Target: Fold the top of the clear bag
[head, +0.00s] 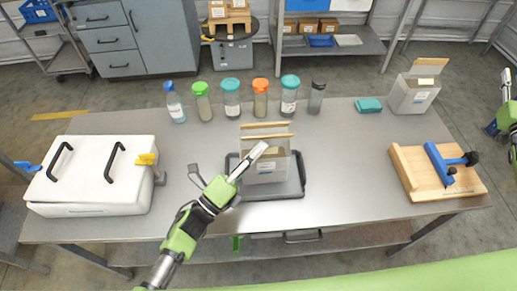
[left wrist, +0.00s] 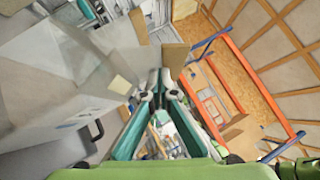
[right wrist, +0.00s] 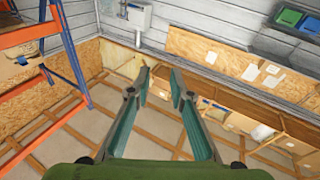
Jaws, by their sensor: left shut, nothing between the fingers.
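The clear bag (head: 266,172) stands upright on a dark tray (head: 288,191) in the middle of the steel table. Its see-through top stands up with two tan strips (head: 265,124) along it, apart from each other. My left gripper (head: 262,148) is shut and empty, its tips in front of the bag's upper part; I cannot tell if they touch it. In the left wrist view, the bag (left wrist: 50,85) fills the left side beside the closed fingertips (left wrist: 160,77). My right gripper (right wrist: 159,72) is open and empty, away from the table at the right edge of the head view.
Several capped bottles (head: 231,98) stand in a row behind the bag. A white lidded box (head: 92,178) is at the left. A wooden fixture with a blue clamp (head: 436,172), another bag (head: 413,94) and a teal item (head: 368,105) are at the right. The table right of the tray is clear.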

